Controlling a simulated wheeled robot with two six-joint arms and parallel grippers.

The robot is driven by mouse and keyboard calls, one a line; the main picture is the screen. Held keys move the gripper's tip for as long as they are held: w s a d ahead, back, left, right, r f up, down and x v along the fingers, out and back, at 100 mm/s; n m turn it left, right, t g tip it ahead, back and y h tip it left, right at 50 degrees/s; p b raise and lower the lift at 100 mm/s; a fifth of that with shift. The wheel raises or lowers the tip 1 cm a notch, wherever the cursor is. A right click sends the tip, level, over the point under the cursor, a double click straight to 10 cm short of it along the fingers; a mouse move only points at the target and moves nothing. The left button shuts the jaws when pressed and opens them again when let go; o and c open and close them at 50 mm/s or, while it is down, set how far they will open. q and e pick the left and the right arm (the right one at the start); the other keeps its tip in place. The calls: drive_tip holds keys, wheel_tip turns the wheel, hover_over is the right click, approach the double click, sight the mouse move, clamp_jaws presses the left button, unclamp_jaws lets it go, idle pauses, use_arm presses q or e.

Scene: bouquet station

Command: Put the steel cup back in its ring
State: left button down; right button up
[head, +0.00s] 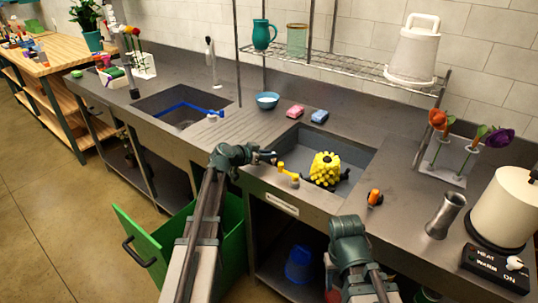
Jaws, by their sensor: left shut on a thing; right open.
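The steel cup (446,215) is a flared metal tumbler standing upright on the counter at the right, left of the cream cylindrical urn. I cannot pick out its ring. My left gripper (270,157) is above the front edge of the right basin, far left of the cup. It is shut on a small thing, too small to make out. My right gripper (346,226) is low in front of the counter, left of and nearer than the cup. It is open and apart from the cup; its fingers are mostly hidden behind the wrist.
The cream urn (508,208) and a black control box (496,268) crowd the cup's right side. A flower stand (447,160) is behind it. An orange-black item (375,198) lies to its left. A yellow knobbly thing (325,168) sits in the right basin. A green drawer (150,245) is open below.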

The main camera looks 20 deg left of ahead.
use_arm(q)
drive_tip(key=shift+f+b, duration=0.35)
drive_tip(key=shift+f, duration=0.1)
drive_tip(key=c, duration=0.7)
unclamp_jaws()
drive_tip(key=p+v, duration=0.5)
drive_tip(key=v, duration=0.7)
drive_tip(key=shift+s+r+p, duration=0.1)
drive_tip(key=shift+s+p, duration=0.05)
drive_tip(key=shift+p, duration=0.15)
drive_tip(key=shift+s+a+r, duration=0.25)
drive_tip(key=shift+s+a, duration=0.15)
drive_tip(key=shift+s, duration=0.2)
